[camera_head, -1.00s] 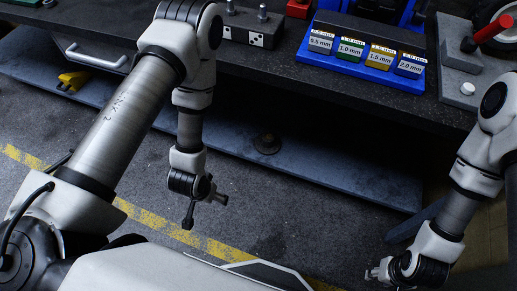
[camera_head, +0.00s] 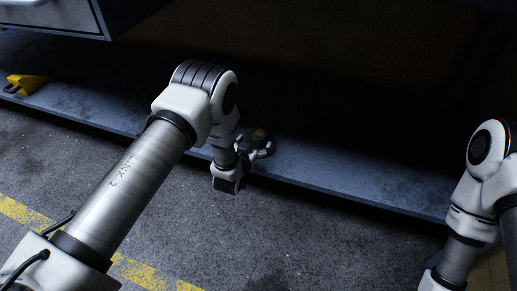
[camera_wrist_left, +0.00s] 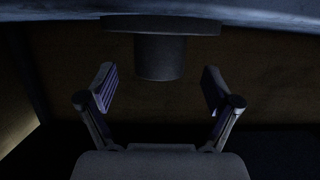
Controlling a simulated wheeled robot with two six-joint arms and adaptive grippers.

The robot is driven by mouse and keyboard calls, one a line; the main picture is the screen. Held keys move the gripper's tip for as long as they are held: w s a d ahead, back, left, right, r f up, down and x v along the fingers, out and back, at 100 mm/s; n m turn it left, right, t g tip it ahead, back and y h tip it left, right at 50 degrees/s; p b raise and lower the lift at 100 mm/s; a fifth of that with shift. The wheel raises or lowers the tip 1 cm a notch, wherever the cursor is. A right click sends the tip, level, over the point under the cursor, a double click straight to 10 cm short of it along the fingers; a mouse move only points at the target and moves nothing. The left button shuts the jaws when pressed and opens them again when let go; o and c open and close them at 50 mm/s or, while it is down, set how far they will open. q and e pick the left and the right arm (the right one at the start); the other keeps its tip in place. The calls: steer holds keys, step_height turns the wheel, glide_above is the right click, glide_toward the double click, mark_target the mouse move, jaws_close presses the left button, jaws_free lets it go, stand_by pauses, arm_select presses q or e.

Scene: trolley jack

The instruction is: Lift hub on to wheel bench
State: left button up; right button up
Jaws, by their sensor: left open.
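The dark round hub (camera_head: 258,135) sits on the low blue-grey shelf under the bench, partly hidden by my left gripper. In the left wrist view, which looks upside down, the hub (camera_wrist_left: 160,57) shows as a wide flange with a narrower cylinder. My left gripper (camera_head: 256,151) is at the shelf's front edge, close beside the hub. In the left wrist view its two fingers (camera_wrist_left: 158,80) are spread, with the cylinder lying ahead and between their lines. No grip shows. My right arm shows at the right edge, its gripper out of frame. The bench top is out of view.
The low shelf (camera_head: 350,185) runs across under the bench, with deep shadow behind it. A yellow object (camera_head: 27,84) stands at its left end. The drawer front (camera_head: 50,18) overhangs at top left. The floor in front is clear, with a yellow line (camera_head: 150,275).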

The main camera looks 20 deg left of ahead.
mark_target(259, 137)
arm_select(q)
steer(key=b+x, duration=0.1)
steer(key=x, duration=0.1)
steer(key=f+b+x, duration=0.1)
steer(key=b+x, duration=0.1)
steer(key=shift+w, duration=0.3)
steer(key=shift+r, duration=0.1)
steer(key=c, duration=1.6)
steer(key=shift+r, duration=0.1)
steer(key=shift+c, duration=0.2)
